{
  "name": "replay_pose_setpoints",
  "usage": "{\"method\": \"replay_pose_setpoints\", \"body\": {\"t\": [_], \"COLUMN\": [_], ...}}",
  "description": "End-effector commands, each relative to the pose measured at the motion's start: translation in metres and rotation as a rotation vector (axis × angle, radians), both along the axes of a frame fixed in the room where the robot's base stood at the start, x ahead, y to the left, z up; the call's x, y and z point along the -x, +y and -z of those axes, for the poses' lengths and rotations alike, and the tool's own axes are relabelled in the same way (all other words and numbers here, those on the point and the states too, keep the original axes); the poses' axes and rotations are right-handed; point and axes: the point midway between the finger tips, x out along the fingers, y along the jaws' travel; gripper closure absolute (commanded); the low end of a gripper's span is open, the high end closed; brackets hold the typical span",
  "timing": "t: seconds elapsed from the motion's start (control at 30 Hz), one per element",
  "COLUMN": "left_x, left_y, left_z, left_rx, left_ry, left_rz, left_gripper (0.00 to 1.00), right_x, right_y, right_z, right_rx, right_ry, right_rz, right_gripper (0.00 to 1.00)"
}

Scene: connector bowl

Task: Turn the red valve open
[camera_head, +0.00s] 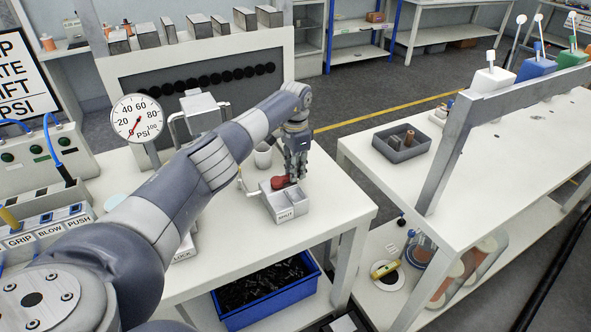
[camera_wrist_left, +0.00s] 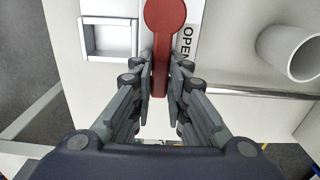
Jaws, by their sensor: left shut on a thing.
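The red valve (camera_head: 279,183) sits on a pale box (camera_head: 285,215) whose front reads SHUT, near the front right of the white table. In the left wrist view the valve's round red hub (camera_wrist_left: 165,14) is at the top, and its lever points down toward my wrist. My left gripper (camera_head: 294,177) points down at the valve from above. In the wrist view its two fingers (camera_wrist_left: 161,72) are closed around the lever, one on each side. The word OPEN (camera_wrist_left: 187,42) is printed right of the lever. My right gripper is not in view.
A white cup (camera_head: 263,155) stands behind the valve box; it also shows in the wrist view (camera_wrist_left: 290,50). A pressure gauge (camera_head: 137,118) stands to the left. A second table (camera_head: 480,180) with a grey tray (camera_head: 400,145) is to the right, across a gap.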

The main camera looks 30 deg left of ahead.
Motion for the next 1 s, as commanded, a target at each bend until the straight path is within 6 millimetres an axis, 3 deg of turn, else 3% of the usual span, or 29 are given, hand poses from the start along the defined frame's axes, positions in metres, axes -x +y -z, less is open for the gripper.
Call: {"method": "replay_pose_setpoints", "body": {"t": [0.07,0.1,0.17,0.57,0.67,1.0], "left_x": [-0.002,-0.002,-0.002,-0.001,-0.001,-0.002], "left_y": [0.0,0.001,0.0,0.0,0.001,0.001], "left_z": [-0.002,-0.002,-0.002,-0.005,-0.017,-0.089], "left_rx": [0.001,0.001,0.001,0.001,0.0,0.001], "left_ry": [-0.008,-0.008,-0.008,-0.003,-0.006,-0.008], "left_rz": [-0.005,-0.005,-0.004,-0.002,-0.002,-0.003], "left_gripper": [1.0,0.78,0.65,0.65,0.65,0.65], "right_x": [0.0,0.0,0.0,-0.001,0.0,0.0], "right_y": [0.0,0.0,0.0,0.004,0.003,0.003], "right_z": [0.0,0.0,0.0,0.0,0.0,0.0], "right_rx": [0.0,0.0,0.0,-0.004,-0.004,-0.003], "right_ry": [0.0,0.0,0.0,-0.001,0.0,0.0], "right_rz": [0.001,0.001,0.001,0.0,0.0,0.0], "right_gripper": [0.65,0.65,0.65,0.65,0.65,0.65]}}
